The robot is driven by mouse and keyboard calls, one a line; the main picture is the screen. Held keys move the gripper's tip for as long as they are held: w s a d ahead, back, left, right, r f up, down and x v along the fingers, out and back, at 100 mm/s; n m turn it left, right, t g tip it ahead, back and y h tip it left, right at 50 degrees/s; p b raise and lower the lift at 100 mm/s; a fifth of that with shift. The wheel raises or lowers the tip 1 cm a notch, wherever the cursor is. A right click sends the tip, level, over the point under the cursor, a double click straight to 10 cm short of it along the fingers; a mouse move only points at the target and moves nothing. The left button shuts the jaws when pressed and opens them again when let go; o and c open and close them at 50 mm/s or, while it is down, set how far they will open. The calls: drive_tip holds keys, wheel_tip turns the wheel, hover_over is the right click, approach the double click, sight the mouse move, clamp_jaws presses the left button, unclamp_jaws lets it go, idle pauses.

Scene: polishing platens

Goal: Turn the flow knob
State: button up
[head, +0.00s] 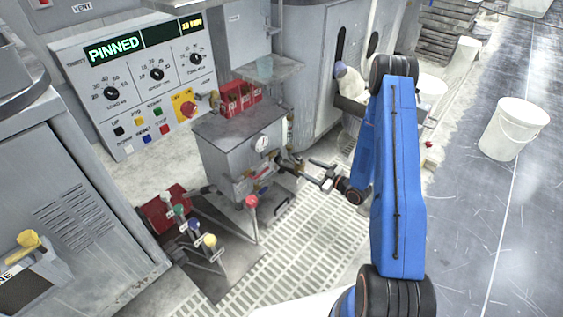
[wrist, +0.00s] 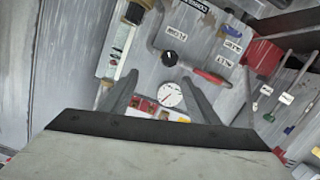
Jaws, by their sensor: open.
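A round black knob (wrist: 169,58) with a pale mark sits on a grey panel in the wrist view, near a small label that is too blurred to read surely; I take it as the flow knob. My gripper (wrist: 160,76) is open and empty. Its two fingers point at the panel, and the knob shows just beyond and between the fingertips, apart from them. In the head view my gripper (head: 312,172) is in front of the grey box (head: 225,158); I cannot make out the knob there.
A white dial gauge (wrist: 170,94) shows between the fingers. A red-handled lever (wrist: 210,76) is right of the knob. Several coloured-knob levers (head: 210,240) stand left of my gripper. A control panel (head: 130,85) reads "PINNED". A white bucket (head: 512,130) stands on the right floor.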

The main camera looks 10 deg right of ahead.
sight(280, 160)
wheel_tip(280, 160, down, 3)
drive_tip(key=s+t+y, duration=0.1)
drive_tip(key=s, duration=0.2)
drive_tip(key=shift+m, duration=0.3)
drive_tip(key=x, duration=1.7)
drive_tip(key=shift+w+a+r, duration=0.1)
drive_tip(key=shift+w+a, duration=0.1)
drive_tip(key=shift+a, duration=0.05)
drive_tip(key=shift+c, duration=0.2)
drive_tip(key=c, duration=1)
